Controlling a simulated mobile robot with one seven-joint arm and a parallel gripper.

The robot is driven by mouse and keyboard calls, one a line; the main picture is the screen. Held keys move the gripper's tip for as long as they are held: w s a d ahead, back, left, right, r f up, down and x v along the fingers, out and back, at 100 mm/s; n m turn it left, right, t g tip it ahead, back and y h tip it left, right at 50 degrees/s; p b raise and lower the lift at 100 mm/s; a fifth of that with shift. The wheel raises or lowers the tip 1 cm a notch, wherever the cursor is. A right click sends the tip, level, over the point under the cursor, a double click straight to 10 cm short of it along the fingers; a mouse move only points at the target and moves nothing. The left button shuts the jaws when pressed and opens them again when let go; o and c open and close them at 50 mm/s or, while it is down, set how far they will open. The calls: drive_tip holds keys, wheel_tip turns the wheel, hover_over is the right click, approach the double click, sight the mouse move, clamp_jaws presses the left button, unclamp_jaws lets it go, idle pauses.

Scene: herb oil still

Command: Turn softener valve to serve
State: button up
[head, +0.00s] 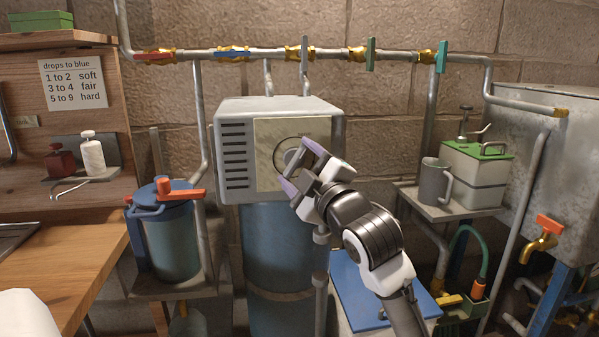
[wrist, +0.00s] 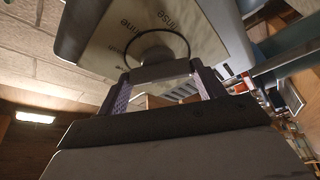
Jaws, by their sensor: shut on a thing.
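The softener is a blue cylinder (head: 275,250) with a grey head box (head: 228,115) on top. Its pale dial plate (head: 265,135) carries a round knob (head: 290,157) inside a dark ring. My gripper (head: 296,168) is at the plate, with its two pale purple fingers shut on the knob from above and below. In the wrist view the knob (wrist: 160,72) sits between the fingers. The plate (wrist: 110,45) shows there with the words "rinse" and, partly readable, what looks like "brine". The knob's pointer and the other dial words are hidden.
A pipe with several coloured valve handles (head: 370,55) runs above the softener. A blue-lidded pot (head: 172,245) with an orange handle stands at left. A grey mug (head: 433,182) and a green-lidded box (head: 475,175) stand on a shelf at right, near a metal tank (head: 540,130).

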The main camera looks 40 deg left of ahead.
drive_tip(key=shift+n+g, duration=0.3)
drive_tip(key=shift+n, duration=0.5)
drive_tip(key=o, duration=1)
drive_tip(key=b+v, duration=0.1)
drive_tip(key=v, duration=0.8)
drive_tip(key=b+v, duration=0.1)
drive_tip(key=v, duration=0.3)
drive_tip(key=shift+s+d+r+b, duration=0.15)
drive_tip(key=shift+d+r+b, duration=0.05)
drive_tip(key=shift+d+b, duration=0.2)
